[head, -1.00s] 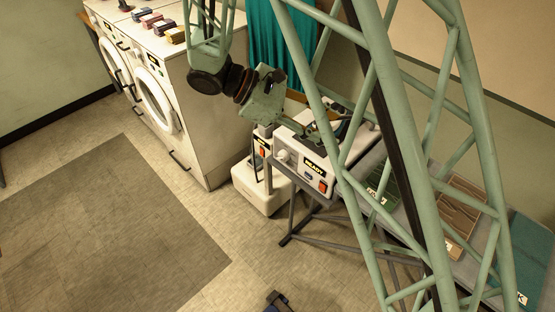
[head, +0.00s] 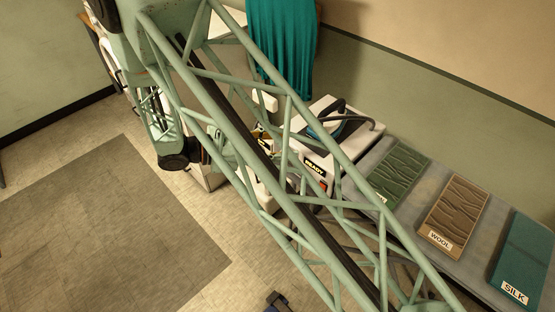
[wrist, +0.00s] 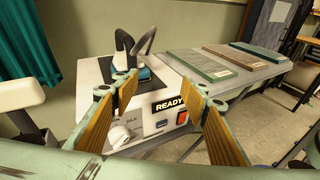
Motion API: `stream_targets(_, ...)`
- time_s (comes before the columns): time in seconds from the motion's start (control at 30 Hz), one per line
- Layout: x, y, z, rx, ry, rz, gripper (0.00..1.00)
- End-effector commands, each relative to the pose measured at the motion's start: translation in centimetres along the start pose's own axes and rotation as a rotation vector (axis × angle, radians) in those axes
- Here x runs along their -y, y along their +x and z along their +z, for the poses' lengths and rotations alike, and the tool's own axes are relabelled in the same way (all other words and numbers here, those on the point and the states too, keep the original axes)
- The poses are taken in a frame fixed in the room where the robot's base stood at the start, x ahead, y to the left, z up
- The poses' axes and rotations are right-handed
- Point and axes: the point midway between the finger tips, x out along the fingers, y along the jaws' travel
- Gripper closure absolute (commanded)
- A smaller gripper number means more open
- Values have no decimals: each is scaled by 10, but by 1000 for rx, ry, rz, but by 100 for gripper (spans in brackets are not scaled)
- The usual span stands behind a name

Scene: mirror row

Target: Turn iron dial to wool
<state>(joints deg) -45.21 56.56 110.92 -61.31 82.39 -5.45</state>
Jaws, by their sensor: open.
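The white iron station (head: 331,143) stands on the table, with a teal iron (wrist: 143,74) on top. Its front has a READY display (wrist: 168,104), an orange switch (wrist: 182,117) and a pale round dial (wrist: 119,135). Small lettering near the dial seems to include SILK; its setting is too unclear to read. In the wrist view my gripper (wrist: 165,90) is open and empty, its yellow-padded fingers spread before the station. The dial shows between them, nearer the left finger, with no clear contact. In the head view my arm hides the dial and much of my gripper.
Green, brown WOOL (head: 455,213) and teal SILK (head: 524,262) cloth panels lie on the grey table (head: 482,262) right of the station. A teal curtain (head: 280,50) hangs behind. A white post-like object (wrist: 33,100) stands at the left in the wrist view. The floor in front is open.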

Motion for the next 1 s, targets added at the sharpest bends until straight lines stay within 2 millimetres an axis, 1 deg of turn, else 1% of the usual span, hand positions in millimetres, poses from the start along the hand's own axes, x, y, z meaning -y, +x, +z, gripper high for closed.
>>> stream_targets(0.03, -1, -4, -11, 12, -16, 19, 59)
stream_targets(0.4, -12, -28, -75, 99, -112, 152, 59)
stream_targets(0.8, -14, -54, -148, 189, -207, 299, 59)
stream_targets(1.0, -13, -64, -174, 220, -238, 355, 59)
